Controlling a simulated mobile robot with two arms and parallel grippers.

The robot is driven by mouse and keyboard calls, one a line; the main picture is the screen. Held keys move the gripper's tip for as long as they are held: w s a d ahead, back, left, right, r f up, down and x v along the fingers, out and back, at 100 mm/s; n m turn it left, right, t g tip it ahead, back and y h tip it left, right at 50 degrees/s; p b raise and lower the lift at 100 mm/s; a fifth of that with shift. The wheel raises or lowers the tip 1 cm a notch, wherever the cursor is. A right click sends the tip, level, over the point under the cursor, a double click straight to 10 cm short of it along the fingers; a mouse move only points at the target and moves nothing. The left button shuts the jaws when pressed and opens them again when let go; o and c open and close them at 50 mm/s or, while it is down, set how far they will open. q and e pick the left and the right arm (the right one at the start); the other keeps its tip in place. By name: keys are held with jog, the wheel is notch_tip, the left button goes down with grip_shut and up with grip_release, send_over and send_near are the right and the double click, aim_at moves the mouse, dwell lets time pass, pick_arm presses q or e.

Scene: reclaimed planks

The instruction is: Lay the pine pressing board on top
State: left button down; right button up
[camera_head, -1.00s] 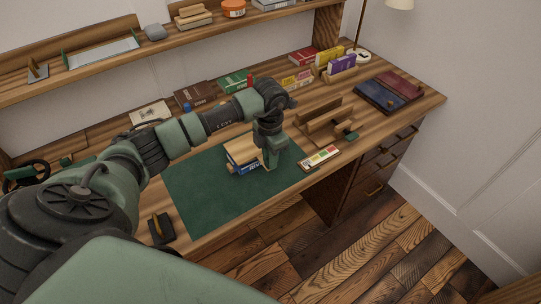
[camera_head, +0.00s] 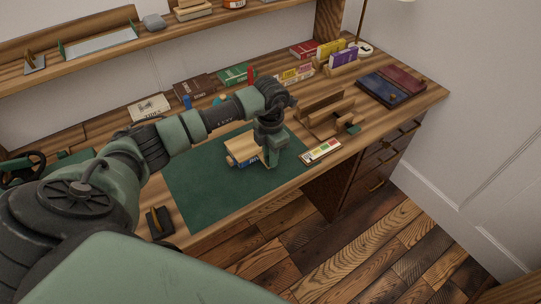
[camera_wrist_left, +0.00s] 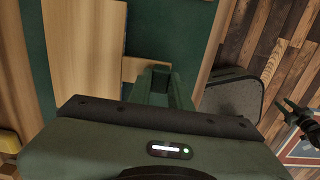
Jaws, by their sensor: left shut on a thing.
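My left gripper (camera_head: 272,160) points down over the green desk mat, at the right end of a small stack. It is shut on the pine pressing board (camera_head: 241,146), a pale wooden board on the stack's upper side. A book with a blue-and-white spine (camera_head: 249,163) shows under the board. In the left wrist view the board's pale wood (camera_wrist_left: 85,45) lies beside the gripper (camera_wrist_left: 155,85), with a short pale piece reaching the fingers. The fingers hide the contact, and I cannot tell whether the board rests fully on the book.
The green mat (camera_head: 215,195) is clear in front of the stack. A small tray with coloured strips (camera_head: 321,151) and a wooden rack (camera_head: 325,115) stand to the right. Books (camera_head: 193,88) line the back, under a shelf (camera_head: 100,65). A dark block (camera_head: 159,222) sits at the front left.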

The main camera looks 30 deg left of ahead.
pick_arm(q)
jog(key=shift+f, duration=0.2)
jog(key=c, duration=1.2)
grip_release()
